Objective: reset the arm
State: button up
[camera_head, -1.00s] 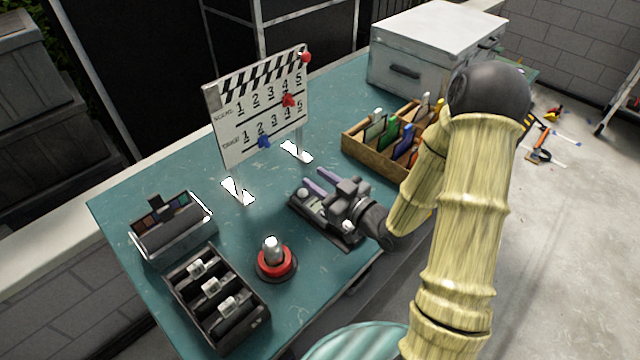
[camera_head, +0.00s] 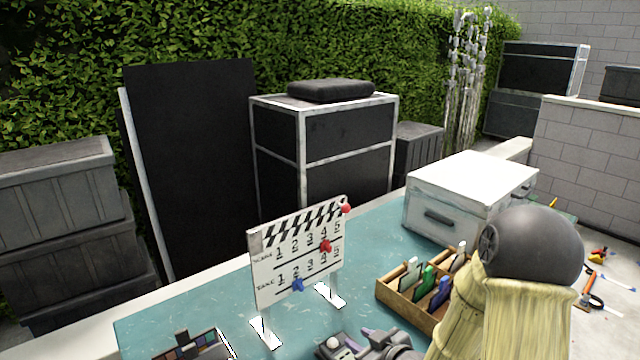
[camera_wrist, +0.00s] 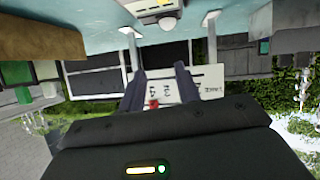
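My gripper (camera_head: 368,336) shows at the bottom edge of the head view, only partly in frame, over the teal table (camera_head: 200,295). In the wrist view its two dark fingers (camera_wrist: 160,68) stand apart with nothing held between them. My arm is bent, with its large dark joint high at the right of the head view. A white clapperboard (camera_head: 298,265) with red and blue knobs stands upright behind my gripper. It appears upside down beyond the fingers in the wrist view (camera_wrist: 208,82). A small device with a pale knob (camera_head: 334,343) lies beside the fingers, cut by the frame edge.
A wooden rack (camera_head: 398,298) of coloured cards stands close to my arm. A white case (camera_head: 470,195) is behind it. A palette box (camera_head: 190,346) is at the bottom left. Dark cases (camera_head: 325,140) and a hedge stand behind the table. Tools lie on the floor at right.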

jog(key=s+d+r+m+g+h+p, duration=0.2)
jog(key=s+d+r+m+g+h, duration=0.1)
jog(key=s, duration=0.4)
jog(key=s+d+r+m+g+h+p, duration=0.2)
jog(key=s+d+r+m+g+h, duration=0.1)
jog(key=s, duration=0.5)
notch_tip(320, 180, up, 2)
jog(key=shift+m+g+h, duration=0.3)
jog(key=shift+m+g, duration=0.4)
jog(key=shift+g, duration=0.5)
jog(key=shift+s, duration=0.1)
dwell(1.2)
